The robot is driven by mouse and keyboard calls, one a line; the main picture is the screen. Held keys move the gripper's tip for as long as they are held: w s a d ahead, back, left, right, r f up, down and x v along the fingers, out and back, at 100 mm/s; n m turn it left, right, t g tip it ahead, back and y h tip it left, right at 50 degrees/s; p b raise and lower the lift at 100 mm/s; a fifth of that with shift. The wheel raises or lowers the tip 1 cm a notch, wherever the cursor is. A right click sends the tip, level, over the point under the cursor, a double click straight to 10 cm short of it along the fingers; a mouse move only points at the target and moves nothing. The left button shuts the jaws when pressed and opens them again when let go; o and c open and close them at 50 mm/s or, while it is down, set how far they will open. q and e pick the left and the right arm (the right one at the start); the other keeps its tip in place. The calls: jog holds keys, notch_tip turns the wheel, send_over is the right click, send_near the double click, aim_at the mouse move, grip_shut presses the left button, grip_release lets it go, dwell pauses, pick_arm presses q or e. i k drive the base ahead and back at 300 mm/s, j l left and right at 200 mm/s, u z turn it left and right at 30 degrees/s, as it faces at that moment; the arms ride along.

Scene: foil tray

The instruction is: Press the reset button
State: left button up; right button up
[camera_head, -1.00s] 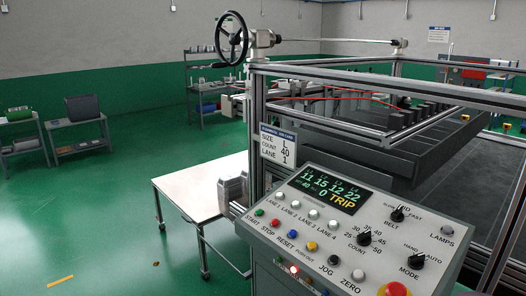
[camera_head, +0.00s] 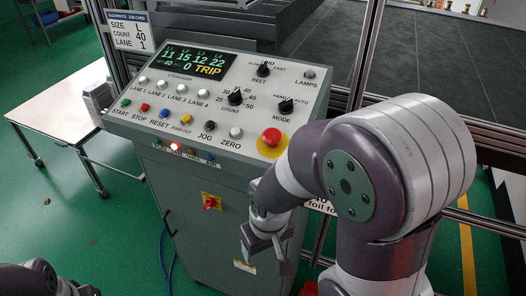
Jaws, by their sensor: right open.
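The control panel (camera_head: 215,150) is a light grey sloped console on a grey cabinet. The blue RESET button (camera_head: 163,112) is in its lower row, between the red STOP button (camera_head: 144,107) and the yellow PUSH OUT button (camera_head: 185,118). The display (camera_head: 183,62) reads TRIP in orange. A red lamp (camera_head: 175,147) glows on the panel's front edge. My right gripper (camera_head: 266,258) is open and empty, pointing down in front of the cabinet, below and to the right of the button row. It is apart from the buttons. Part of my left arm shows at the bottom left; its gripper is out of view.
A red emergency knob (camera_head: 271,137) stands up at the panel's right end, close to my right arm. A red-and-yellow switch (camera_head: 210,202) is on the cabinet front. A white table (camera_head: 62,100) stands to the left. The floor left of the cabinet is mostly clear.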

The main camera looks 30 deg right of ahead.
aim_at(163, 113)
jog(key=k+l, duration=0.45)
jog(key=k+l+z, duration=0.15)
jog(key=k+l, duration=0.25)
jog(key=l, duration=0.2)
jog(key=i+l+u, duration=0.15)
jog(key=i+u, duration=0.35)
jog(key=i+j+u, duration=0.15)
jog(key=u, duration=0.2)
jog(key=i, duration=0.05)
